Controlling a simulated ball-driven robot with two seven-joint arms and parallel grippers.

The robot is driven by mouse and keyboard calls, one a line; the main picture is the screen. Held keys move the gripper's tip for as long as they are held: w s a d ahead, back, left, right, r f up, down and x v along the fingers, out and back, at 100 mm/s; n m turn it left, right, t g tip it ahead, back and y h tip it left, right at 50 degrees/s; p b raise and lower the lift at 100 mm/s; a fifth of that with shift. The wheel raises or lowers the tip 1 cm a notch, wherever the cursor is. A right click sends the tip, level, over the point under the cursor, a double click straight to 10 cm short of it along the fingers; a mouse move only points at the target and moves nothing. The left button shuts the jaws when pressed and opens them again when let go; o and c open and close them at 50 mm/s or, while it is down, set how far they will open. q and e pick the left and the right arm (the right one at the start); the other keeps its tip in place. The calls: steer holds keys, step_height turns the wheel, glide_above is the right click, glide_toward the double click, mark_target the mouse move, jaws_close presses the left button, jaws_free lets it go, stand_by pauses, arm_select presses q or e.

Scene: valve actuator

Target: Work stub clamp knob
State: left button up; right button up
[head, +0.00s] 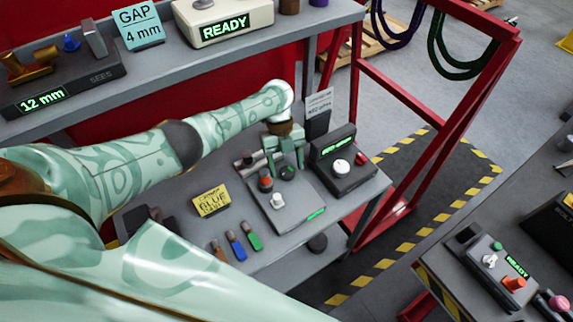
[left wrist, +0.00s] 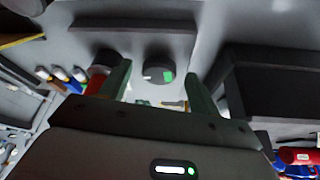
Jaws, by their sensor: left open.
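A grey control box (head: 306,203) stands on the grey bench, with a green-lit display on its front edge. On it are a dark round knob with a green mark (head: 288,173), an orange-red knob (head: 265,182) and a pale knob (head: 278,200). No readable label shows which is the stub clamp knob. My left gripper (head: 286,158) is open at the back of this box, over the dark knob. In the left wrist view the dark knob (left wrist: 157,74) appears between the two spread fingers, apart from both. The red knob (left wrist: 98,78) is partly hidden by the left finger.
A black box with a white knob (head: 341,166) stands close to the right of the control box. A shelf edge (head: 200,70) runs behind my arm.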

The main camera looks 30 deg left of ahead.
arm_select(q)
steer(key=shift+s+d+f, duration=0.1)
steer(key=c, duration=0.8)
steer(key=shift+c, duration=0.9)
arm_select(e)
steer(key=shift+w+a, duration=0.1)
steer(key=shift+a, duration=0.25)
steer(key=shift+r, duration=0.1)
